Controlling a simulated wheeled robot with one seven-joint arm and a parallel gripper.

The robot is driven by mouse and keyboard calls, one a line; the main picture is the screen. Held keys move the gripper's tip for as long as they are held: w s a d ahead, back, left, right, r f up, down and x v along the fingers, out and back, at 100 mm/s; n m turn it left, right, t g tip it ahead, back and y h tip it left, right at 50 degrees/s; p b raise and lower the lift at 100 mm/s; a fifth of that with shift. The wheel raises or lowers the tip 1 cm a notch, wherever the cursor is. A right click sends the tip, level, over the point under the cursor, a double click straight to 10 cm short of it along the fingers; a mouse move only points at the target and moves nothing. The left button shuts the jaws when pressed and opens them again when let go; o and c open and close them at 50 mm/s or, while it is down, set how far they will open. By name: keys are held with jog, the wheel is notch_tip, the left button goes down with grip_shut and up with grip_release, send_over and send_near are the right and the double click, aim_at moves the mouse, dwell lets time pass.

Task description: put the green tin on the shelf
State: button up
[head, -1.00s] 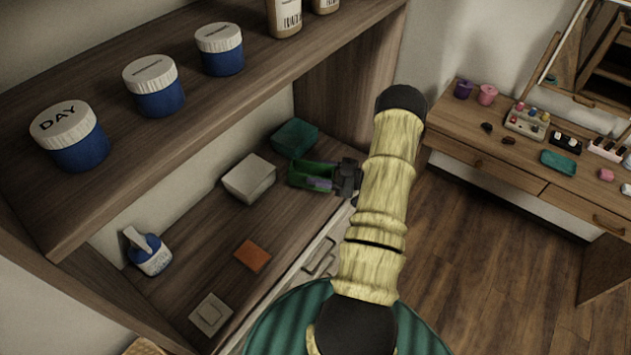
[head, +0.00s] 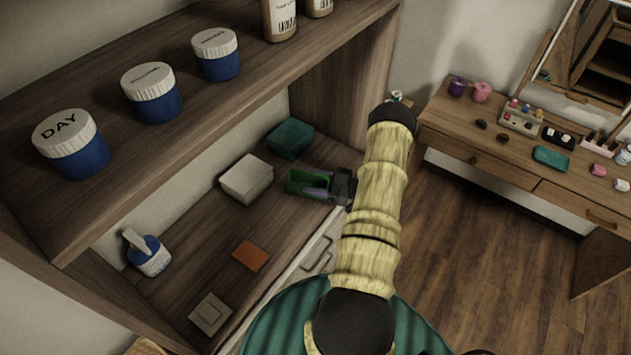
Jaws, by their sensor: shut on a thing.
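The green tin (head: 297,182) is at the right part of the lower shelf (head: 205,240), near its front edge. My gripper (head: 318,190) reaches in from the right and is shut on the tin, with its fingers showing over the green. My arm passes in front, just right of the tin. Whether the tin's underside touches the shelf board, I cannot tell.
A teal box (head: 289,138) stands behind the tin and a white box (head: 247,178) to its left. An orange block (head: 250,256), a pale square piece (head: 210,314) and a blue-white bottle (head: 148,253) are farther left. The upper shelf holds blue jars (head: 150,95).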

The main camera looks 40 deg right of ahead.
jog(key=shift+f, duration=0.15)
jog(key=o, duration=1)
jog(key=b+v, duration=0.5)
jog(key=v, duration=0.7)
